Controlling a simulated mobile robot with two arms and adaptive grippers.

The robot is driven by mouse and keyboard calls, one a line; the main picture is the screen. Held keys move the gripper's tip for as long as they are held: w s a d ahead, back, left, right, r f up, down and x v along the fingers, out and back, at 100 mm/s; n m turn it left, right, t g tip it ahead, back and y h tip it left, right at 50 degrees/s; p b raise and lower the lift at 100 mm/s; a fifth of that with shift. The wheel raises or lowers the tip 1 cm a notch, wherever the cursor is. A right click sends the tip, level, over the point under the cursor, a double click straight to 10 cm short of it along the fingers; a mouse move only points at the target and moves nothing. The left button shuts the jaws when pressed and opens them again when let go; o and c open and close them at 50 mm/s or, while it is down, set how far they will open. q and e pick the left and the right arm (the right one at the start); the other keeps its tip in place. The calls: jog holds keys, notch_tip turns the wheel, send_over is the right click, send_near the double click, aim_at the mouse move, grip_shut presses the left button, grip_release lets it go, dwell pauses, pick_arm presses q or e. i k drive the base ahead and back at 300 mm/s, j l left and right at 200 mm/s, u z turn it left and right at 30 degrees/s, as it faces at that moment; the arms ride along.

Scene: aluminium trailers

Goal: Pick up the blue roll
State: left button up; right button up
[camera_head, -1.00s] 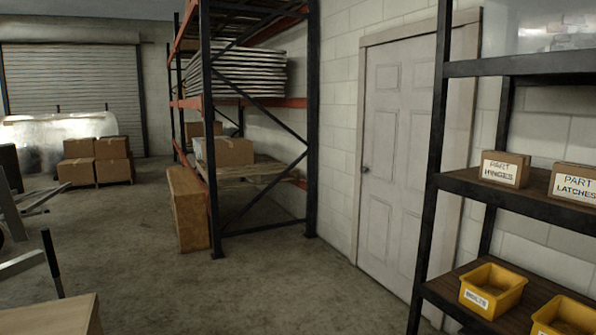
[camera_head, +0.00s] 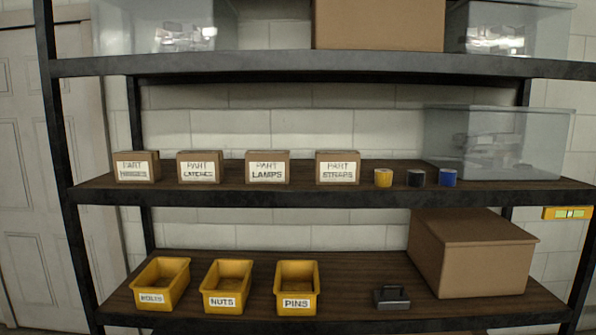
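The blue roll (camera_head: 447,178) stands upright on the middle shelf (camera_head: 300,197), toward its right end. It is the rightmost of a row of three rolls. A black roll (camera_head: 415,178) is just left of it, and a yellow roll (camera_head: 383,178) is further left. A clear plastic bin (camera_head: 510,145) stands behind and to the right of the blue roll. Neither of my grippers shows in the head view.
Labelled cardboard boxes (camera_head: 267,168) line the middle shelf's left half. Below are yellow bins (camera_head: 227,284), a small dark case (camera_head: 391,297) and a big cardboard box (camera_head: 470,255). A black upright (camera_head: 62,140) bounds the rack's left side. A yellow level (camera_head: 568,213) is at right.

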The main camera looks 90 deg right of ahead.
aim_at(448, 178)
jog(key=z, duration=3.65)
jog(key=i+j, duration=0.5)
jog(key=j, duration=0.15)
